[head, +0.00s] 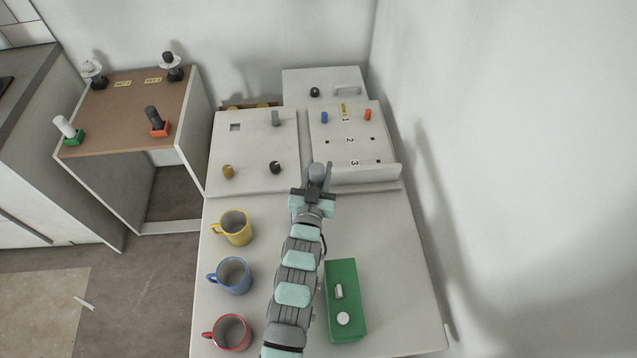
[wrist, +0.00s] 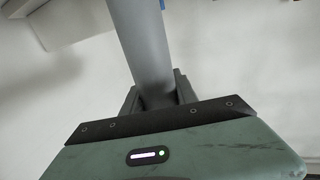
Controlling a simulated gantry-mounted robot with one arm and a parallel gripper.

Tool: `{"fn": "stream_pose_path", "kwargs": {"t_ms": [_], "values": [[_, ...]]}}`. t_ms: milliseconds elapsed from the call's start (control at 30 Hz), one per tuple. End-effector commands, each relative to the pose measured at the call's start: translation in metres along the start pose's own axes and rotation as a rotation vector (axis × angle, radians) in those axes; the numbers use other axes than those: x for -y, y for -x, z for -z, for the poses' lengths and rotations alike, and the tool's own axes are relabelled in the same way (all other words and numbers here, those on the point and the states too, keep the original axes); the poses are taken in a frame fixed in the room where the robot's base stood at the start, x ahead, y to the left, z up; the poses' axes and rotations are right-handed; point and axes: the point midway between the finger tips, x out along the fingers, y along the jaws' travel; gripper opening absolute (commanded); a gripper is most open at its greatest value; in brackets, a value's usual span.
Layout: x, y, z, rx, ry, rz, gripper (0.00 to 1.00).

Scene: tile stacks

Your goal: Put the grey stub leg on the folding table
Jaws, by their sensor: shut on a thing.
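My gripper (head: 318,188) is shut on a grey cylinder, which I take to be the grey stub leg (head: 318,170). In the wrist view the grey stub leg (wrist: 140,40) stands out between the fingers, and its far end is cut off by the frame. The gripper is over the front of the right-hand white panel. I cannot tell for sure which piece is the folding table; the left white panel (head: 252,150) may be it. That panel has a grey peg (head: 276,118), a gold peg (head: 228,171), a black peg (head: 275,167) and a dark-edged square (head: 235,127) near its corners.
The right panel (head: 375,145) carries a blue peg (head: 323,117), an orange peg (head: 367,115) and number labels. A raised ledge (head: 365,173) runs along its front. Yellow (head: 235,228), blue (head: 232,276) and red (head: 229,333) mugs stand left of my arm; a green block (head: 345,300) lies right.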

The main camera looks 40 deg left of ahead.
Motion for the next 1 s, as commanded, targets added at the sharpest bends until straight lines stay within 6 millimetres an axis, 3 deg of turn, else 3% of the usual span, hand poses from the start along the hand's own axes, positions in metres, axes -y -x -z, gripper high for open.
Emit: {"fn": "stream_pose_path", "kwargs": {"t_ms": [100, 433, 600, 1000], "values": [[-0.001, 0.0, -0.019, 0.001, 0.0, -0.001, 0.0], [-0.001, 0.0, -0.041, -0.001, -0.001, -0.001, 0.0], [-0.001, -0.001, -0.063, -0.001, 0.0, -0.001, 0.0], [-0.001, 0.0, -0.072, -0.001, 0.0, -0.001, 0.0]]}}
